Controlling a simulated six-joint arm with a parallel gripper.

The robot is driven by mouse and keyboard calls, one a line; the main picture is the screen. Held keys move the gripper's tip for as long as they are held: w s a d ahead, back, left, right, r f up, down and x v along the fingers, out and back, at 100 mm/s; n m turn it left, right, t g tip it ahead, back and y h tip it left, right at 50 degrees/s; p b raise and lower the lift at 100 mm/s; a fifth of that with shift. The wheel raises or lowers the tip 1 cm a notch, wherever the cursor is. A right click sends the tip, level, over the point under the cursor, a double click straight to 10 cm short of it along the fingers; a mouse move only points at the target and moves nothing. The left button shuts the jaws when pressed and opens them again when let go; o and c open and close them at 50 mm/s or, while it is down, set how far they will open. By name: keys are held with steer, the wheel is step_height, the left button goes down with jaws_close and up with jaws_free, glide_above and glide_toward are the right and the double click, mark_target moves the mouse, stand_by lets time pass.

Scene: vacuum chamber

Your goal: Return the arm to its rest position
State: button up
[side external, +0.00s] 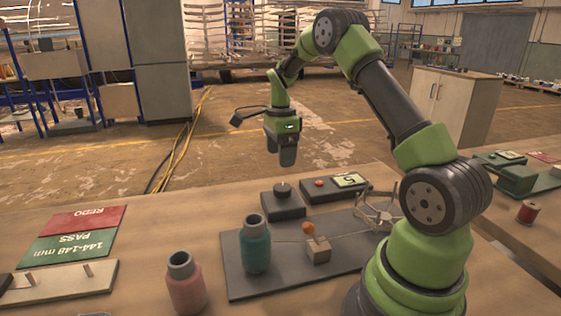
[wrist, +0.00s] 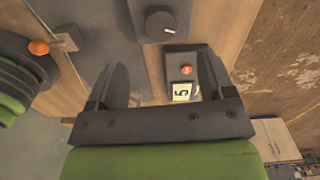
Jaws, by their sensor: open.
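My arm is green and black and arches up over the work table (side external: 140,225) from its base at the right. My gripper (side external: 287,160) hangs pointing down in the air, above the far edge of the table and apart from everything. In the wrist view its two dark fingers (wrist: 163,80) stand well apart with nothing held between them. Beyond the fingers, the wrist view shows a dark box with a round knob (wrist: 160,24) and a box with a red button and a small display (wrist: 181,92).
A dark plate (side external: 238,281) carries a teal bottle (side external: 255,246), a small block with an orange ball (side external: 318,250) and a wire-frame holder (side external: 378,212). A pink bottle (side external: 186,286) stands in front. Red REDO (side external: 84,220) and green PASS (side external: 66,246) mats lie left. Air around my gripper is clear.

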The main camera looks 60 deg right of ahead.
steer(key=shift+r, duration=0.1)
steer(key=s+a+r+n+t, duration=0.35)
steer(key=a+r+n, duration=0.65)
steer(key=a+r, duration=0.35)
steer(key=s+a+r+n+t+y, duration=0.1)
steer(key=s+a+n+t, duration=0.1)
steer(key=s+a+n, duration=0.3)
steer(key=s+a+r+n+t+y, duration=0.1)
steer(key=s+a+n, duration=0.3)
steer(key=s, duration=0.5)
steer(key=n, duration=0.2)
steer(key=shift+s+a+r+n+t, duration=0.15)
steer(key=shift+s+a+n+t, duration=0.2)
steer(key=shift+a+n, duration=0.05)
